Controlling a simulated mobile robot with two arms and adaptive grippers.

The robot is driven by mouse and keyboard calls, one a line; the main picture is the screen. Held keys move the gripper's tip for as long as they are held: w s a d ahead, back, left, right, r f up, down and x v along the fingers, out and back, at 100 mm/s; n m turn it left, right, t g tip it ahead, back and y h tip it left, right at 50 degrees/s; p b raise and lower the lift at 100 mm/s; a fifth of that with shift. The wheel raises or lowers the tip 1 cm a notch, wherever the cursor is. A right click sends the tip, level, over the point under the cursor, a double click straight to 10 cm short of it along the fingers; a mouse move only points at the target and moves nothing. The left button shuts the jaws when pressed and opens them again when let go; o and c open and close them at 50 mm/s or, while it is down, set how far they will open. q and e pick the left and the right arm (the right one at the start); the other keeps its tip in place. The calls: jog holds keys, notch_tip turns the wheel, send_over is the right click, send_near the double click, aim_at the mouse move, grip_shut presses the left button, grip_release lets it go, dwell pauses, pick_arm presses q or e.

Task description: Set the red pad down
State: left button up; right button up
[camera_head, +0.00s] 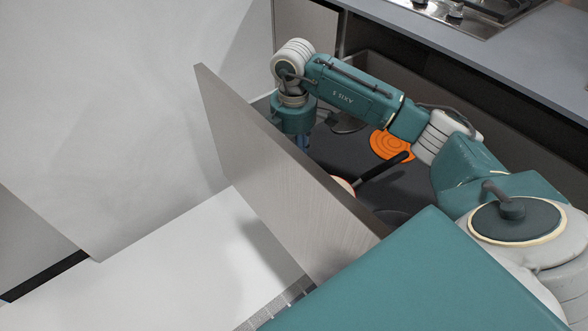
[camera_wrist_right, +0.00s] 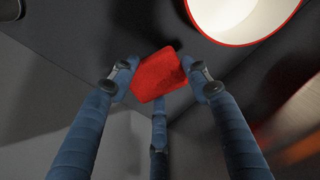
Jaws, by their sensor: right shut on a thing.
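The red pad (camera_wrist_right: 158,73) is a small red block between the blue fingers of my right gripper (camera_wrist_right: 161,88) in the right wrist view. The gripper is shut on it, and the pad sits tilted at the fingertips. I cannot tell whether it touches the dark surface beyond. In the head view, my right gripper (camera_head: 302,140) points down into the open drawer (camera_head: 285,175), mostly hidden behind its front panel. The pad is hidden there. My left gripper is in neither view.
A pale pan with a black handle (camera_head: 385,167) and an orange round item (camera_head: 388,144) lie in the drawer. A white vessel with a red rim (camera_wrist_right: 240,18) is close to the pad in the wrist view. The counter with a hob (camera_head: 480,12) stands behind.

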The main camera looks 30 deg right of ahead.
jog(key=shift+f, duration=0.6)
notch_tip(320, 180, down, 2)
jog(key=shift+f+b, duration=0.25)
jog(key=shift+b, duration=0.15)
jog(key=shift+f, duration=0.25)
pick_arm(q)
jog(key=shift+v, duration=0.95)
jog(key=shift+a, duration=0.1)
pick_arm(e)
jog(key=shift+f, duration=0.15)
jog(key=o, duration=1)
